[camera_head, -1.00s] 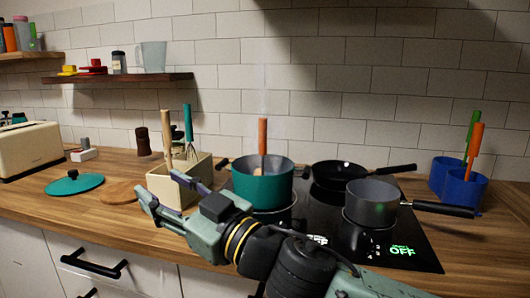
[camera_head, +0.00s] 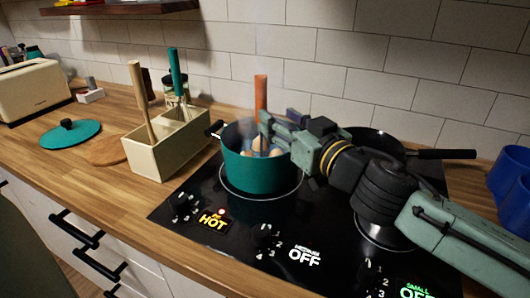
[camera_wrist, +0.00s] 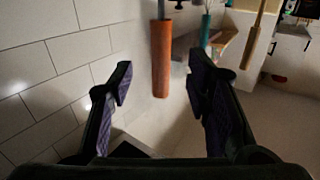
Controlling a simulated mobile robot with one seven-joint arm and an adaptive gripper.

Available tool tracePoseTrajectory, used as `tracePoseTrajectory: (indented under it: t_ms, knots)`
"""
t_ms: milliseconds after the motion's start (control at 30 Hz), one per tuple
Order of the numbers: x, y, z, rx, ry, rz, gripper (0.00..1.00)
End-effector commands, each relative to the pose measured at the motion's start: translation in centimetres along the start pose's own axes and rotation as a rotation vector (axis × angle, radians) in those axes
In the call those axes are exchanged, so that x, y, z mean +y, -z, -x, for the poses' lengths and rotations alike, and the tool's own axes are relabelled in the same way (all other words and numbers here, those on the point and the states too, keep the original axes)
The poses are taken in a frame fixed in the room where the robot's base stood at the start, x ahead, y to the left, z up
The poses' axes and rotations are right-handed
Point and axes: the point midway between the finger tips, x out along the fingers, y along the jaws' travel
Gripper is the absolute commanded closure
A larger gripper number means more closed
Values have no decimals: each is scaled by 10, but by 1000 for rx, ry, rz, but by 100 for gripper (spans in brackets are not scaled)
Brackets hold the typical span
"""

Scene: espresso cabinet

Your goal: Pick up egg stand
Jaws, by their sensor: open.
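The egg stand's upright orange handle (camera_head: 261,92) rises from the teal pot (camera_head: 250,178). Several eggs (camera_head: 262,152) show inside the pot, and the lower part of the stand is hidden by the pot wall. My gripper (camera_head: 268,122) is open above the pot's right side, close to the handle. In the wrist view the orange handle (camera_wrist: 161,60) appears between the two open fingers (camera_wrist: 162,80). Neither finger visibly grips it, and I cannot tell how deep it sits between them.
The pot stands on a black hob (camera_head: 235,240) with a lit HOT sign. A dark pan (camera_head: 375,140) sits behind my arm. A cream utensil box (camera_head: 166,143) with tall handles stands left of the pot. The tiled wall (camera_head: 300,50) is close behind.

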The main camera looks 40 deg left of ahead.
Motion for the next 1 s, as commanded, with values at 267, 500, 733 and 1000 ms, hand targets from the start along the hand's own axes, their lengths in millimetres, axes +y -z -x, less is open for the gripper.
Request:
tracePoseTrajectory:
  t_ms: [267,500,733,1000]
  knots:
    - [0,1,-28,0,1,1,55]
    - [-4,5,-60,0,4,0,55]
    - [-2,1,-79,-1,1,1,55]
    - [-2,0,-79,-1,0,1,60]
